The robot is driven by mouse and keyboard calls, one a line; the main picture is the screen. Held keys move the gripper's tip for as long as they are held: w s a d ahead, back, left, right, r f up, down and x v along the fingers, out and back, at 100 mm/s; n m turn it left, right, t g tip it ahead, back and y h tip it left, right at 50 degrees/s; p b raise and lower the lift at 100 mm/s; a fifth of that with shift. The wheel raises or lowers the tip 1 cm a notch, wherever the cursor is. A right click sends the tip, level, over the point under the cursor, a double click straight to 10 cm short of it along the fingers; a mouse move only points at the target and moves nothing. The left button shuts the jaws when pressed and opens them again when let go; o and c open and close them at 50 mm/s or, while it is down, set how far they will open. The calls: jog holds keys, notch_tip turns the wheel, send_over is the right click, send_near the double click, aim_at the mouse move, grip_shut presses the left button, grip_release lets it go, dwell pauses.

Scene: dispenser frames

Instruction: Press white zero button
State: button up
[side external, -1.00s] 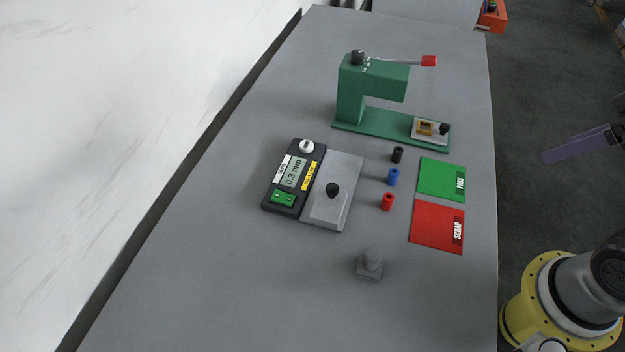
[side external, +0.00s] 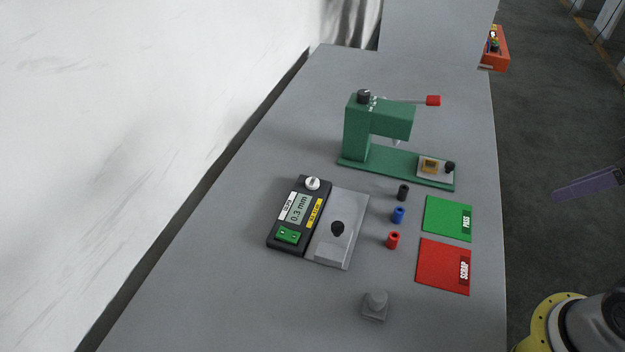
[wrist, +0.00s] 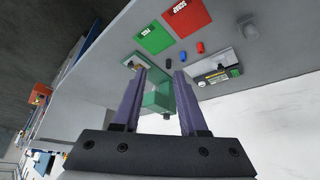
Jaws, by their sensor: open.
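The white zero button (side external: 312,183) is a small round white cap at the top end of a black gauge box (side external: 287,246). The box has a display (side external: 299,209) reading 0.3 mm and a green part (side external: 288,235) at its near end. My gripper (wrist: 161,74) is open and empty in the wrist view, with purple fingers apart. In the side view only part of a purple finger (side external: 588,186) shows at the right edge, beyond the table and well away from the button.
A grey plate with a black knob (side external: 338,228) adjoins the gauge. A green press (side external: 360,130) with a red-tipped lever stands behind. Black, blue and red pieces (side external: 392,240), a green PASS mat (side external: 445,215), a red SCRAP mat (side external: 440,262) and a grey block (side external: 375,305) lie around.

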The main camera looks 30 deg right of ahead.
grip_shut()
dwell(1.4)
